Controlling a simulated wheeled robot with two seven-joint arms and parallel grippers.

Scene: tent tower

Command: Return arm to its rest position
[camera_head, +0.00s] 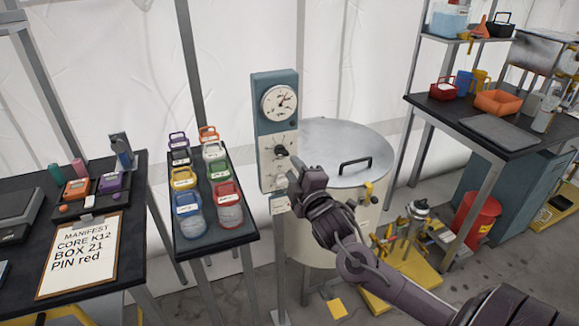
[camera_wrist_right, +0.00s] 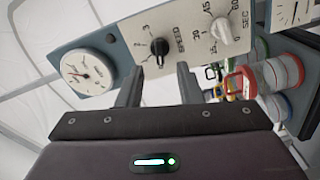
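My right gripper (camera_head: 293,178) is in front of the control panel (camera_head: 272,90), close to its lower knobs. In the right wrist view my right gripper (camera_wrist_right: 157,85) has its two fingers apart with nothing between them. Beyond the fingertips is a black knob (camera_wrist_right: 159,47) marked SPEED, and a white knob (camera_wrist_right: 222,31) marked SEC is to the right. I cannot tell whether a finger touches the panel. My left gripper is in neither view.
The round metal drum (camera_head: 325,230) with a handled lid stands right behind my arm. A narrow table (camera_head: 245,236) with several coloured containers is left of the panel. A manifest clipboard (camera_head: 80,255) lies on the left table. A shelf bench (camera_head: 430,105) stands right.

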